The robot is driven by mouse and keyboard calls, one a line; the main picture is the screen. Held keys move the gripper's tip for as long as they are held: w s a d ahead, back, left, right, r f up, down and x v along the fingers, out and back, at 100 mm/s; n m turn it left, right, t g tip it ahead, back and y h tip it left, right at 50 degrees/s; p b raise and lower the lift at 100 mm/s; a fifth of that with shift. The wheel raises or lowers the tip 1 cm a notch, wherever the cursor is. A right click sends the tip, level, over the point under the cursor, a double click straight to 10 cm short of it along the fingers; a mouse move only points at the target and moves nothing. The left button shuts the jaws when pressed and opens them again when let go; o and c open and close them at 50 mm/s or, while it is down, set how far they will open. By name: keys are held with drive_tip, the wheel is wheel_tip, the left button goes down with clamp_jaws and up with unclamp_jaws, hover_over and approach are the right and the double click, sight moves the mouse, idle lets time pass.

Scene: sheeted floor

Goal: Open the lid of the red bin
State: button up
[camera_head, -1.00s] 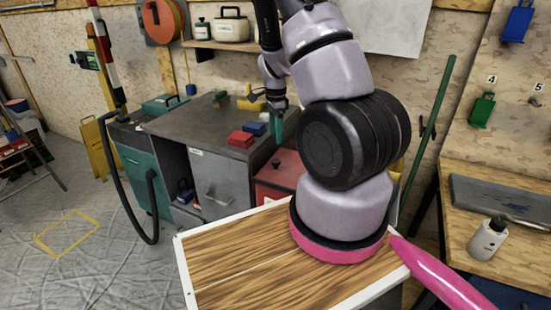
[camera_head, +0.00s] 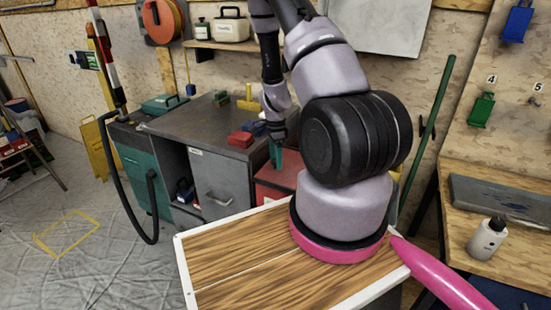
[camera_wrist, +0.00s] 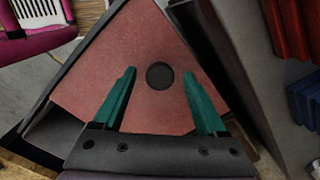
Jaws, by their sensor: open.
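The red bin (camera_head: 272,183) stands on the floor beside the grey workbench, partly hidden behind my arm and the wood-topped surface in front. In the wrist view its flat red lid (camera_wrist: 100,78) fills the middle, with a dark round knob (camera_wrist: 159,76) on it. The lid looks shut. My gripper (camera_head: 276,155) points down over the bin in the head view. In the wrist view the teal fingers of my gripper (camera_wrist: 159,74) are spread apart, one to each side of the knob. The fingers hold nothing. Whether they are level with the knob is unclear.
The grey workbench (camera_head: 215,135) stands close on the left of the bin, with red boxes (camera_head: 240,139) and a blue box (camera_head: 254,127) near its edge. A wooden table (camera_head: 515,235) with a white bottle (camera_head: 487,238) is at the right.

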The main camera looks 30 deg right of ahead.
clamp_jaws()
idle(1.3)
